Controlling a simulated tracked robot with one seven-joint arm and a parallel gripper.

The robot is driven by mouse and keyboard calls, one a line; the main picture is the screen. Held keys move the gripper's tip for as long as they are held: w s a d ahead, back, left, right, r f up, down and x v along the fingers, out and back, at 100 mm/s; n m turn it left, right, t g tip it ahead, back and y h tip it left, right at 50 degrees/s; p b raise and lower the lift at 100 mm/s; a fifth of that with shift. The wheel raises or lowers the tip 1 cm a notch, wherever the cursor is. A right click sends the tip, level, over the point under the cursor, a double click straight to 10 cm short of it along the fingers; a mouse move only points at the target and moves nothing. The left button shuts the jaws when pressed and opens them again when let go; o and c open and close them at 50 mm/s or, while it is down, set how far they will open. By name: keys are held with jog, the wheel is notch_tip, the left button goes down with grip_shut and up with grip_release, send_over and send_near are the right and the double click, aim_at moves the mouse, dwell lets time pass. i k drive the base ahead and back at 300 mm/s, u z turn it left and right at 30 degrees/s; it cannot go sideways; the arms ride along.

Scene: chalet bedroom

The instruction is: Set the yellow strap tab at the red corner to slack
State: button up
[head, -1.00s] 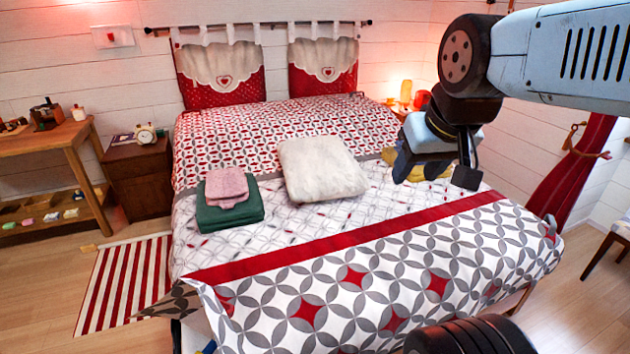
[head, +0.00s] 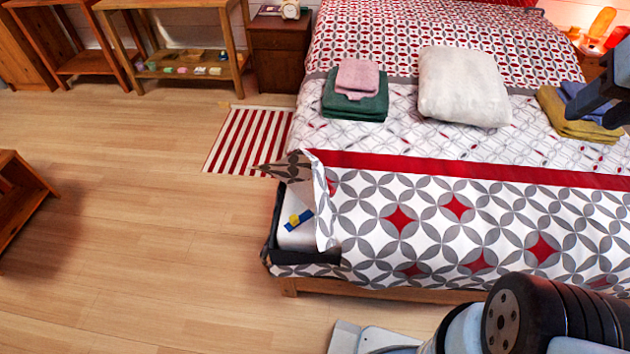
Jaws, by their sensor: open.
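A small yellow tab (head: 293,221) lies with a blue strap piece (head: 305,214) on the bare pale mattress side (head: 298,238) at the bed's near left corner. It is too small to tell how the tab is set. The bed cover (head: 400,217) is turned back there, and its red band (head: 420,165) ends just above the tab. I cannot make out a separate red mark at this corner. My gripper (head: 598,104) is at the right edge, partly cut off, far from the tab and over the bed's right side. It is open, and I see nothing held in it.
A wide wooden floor (head: 150,240) is clear left of the bed, with a striped rug (head: 248,140) beside it. A wooden piece of furniture (head: 20,195) stands at the left edge. Green and pink towels (head: 355,95), a white pillow (head: 462,88) and yellow cloth (head: 570,115) lie on the bed.

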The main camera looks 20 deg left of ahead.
aim_at(294, 219)
jog(key=z, duration=1.6)
jog(key=i, duration=0.1)
jog(key=u, duration=2.9)
jog(key=k, duration=0.45)
jog(key=u, duration=0.35)
jog(key=i, duration=0.45)
jog(key=z, duration=0.15)
